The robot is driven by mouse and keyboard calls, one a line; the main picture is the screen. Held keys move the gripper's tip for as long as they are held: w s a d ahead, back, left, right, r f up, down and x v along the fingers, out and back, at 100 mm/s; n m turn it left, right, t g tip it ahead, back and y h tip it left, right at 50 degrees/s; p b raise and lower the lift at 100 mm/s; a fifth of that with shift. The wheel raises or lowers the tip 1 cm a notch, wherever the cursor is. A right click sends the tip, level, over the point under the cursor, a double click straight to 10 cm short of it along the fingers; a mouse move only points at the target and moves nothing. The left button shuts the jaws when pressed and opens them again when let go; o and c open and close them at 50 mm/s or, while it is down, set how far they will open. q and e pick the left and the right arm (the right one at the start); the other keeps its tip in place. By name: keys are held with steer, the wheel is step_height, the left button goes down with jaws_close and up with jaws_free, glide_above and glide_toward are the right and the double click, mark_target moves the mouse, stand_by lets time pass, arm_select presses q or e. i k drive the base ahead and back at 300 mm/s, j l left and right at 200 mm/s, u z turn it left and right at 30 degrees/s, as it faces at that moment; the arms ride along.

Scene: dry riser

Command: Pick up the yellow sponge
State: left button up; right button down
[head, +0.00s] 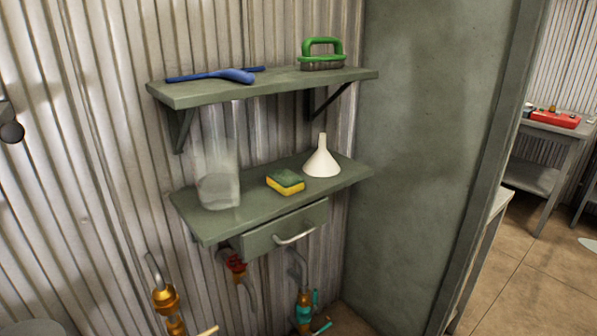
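The yellow sponge (285,182) has a dark green top layer and lies flat on the lower green wall shelf (213,228). It sits between a clear container on its left and a white funnel on its right, close to the funnel. Neither of my grippers shows in the head view.
A clear tall container (218,180) and a white funnel (322,158) stand on the lower shelf, above a drawer (285,230) with a handle. The upper shelf (200,94) overhangs with a blue squeegee-like tool (225,75) and a green-handled brush (322,55). Pipes with valves (166,298) are below.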

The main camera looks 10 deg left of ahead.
mark_target(286, 182)
steer(key=i+l+u, duration=0.1)
steer(key=i+l, duration=0.65)
